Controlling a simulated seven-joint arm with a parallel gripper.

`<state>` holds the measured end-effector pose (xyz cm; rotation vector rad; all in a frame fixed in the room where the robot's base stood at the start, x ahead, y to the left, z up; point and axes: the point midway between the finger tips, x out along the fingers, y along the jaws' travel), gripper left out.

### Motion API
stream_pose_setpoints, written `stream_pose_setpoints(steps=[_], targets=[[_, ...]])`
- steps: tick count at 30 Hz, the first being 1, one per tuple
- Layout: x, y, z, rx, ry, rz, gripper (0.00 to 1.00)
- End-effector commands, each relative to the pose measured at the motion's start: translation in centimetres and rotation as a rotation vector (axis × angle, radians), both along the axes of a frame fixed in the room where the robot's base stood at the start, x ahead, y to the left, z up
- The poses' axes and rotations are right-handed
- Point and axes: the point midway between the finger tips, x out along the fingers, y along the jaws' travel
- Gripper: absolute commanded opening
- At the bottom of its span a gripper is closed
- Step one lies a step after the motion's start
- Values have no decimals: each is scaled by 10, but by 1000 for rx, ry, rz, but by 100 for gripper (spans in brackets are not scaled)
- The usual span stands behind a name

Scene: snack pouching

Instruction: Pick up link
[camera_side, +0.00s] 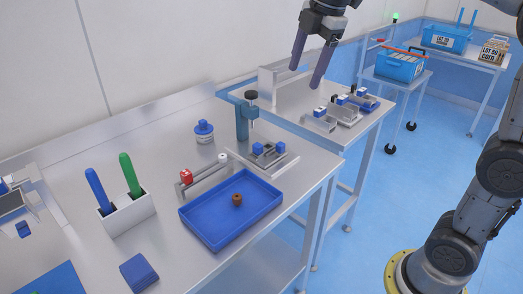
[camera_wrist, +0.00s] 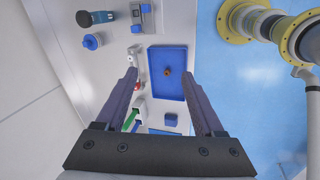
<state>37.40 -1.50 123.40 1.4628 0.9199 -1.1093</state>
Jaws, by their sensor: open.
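A small brown piece, which I take to be the link (camera_side: 237,199), lies in the shallow blue tray (camera_side: 213,224) on the steel table. It stands clear of the tray walls. In the wrist view the link (camera_wrist: 168,72) shows near the upper middle of the tray (camera_wrist: 160,92), between my fingers in the picture but well beyond them. My gripper (camera_side: 304,77) is open and empty.
A blue-capped jar (camera_side: 204,132) stands farther back. A white holder (camera_side: 128,214) with blue and green handles is at left. Space above the tray is clear.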

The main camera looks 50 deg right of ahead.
Motion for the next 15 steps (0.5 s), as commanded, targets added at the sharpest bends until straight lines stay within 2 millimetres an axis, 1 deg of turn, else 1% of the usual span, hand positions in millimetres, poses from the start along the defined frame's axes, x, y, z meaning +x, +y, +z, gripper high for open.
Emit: stream_pose_setpoints(steps=[1,3,5,6,8,9,11,12,15], targets=[[23,-3,-7,-11,29,42,70],[49,-6,-15,-26,60,100,70],[71,-10,-26,-34,87,140,70],[85,-12,-35,-37,105,162,70],[105,-16,-50,-39,133,184,70],[117,-18,-62,-38,151,190,70],[133,-22,-79,-35,173,189,70],[142,-24,-91,-31,188,186,70],[156,-28,-119,-25,226,180,70]])
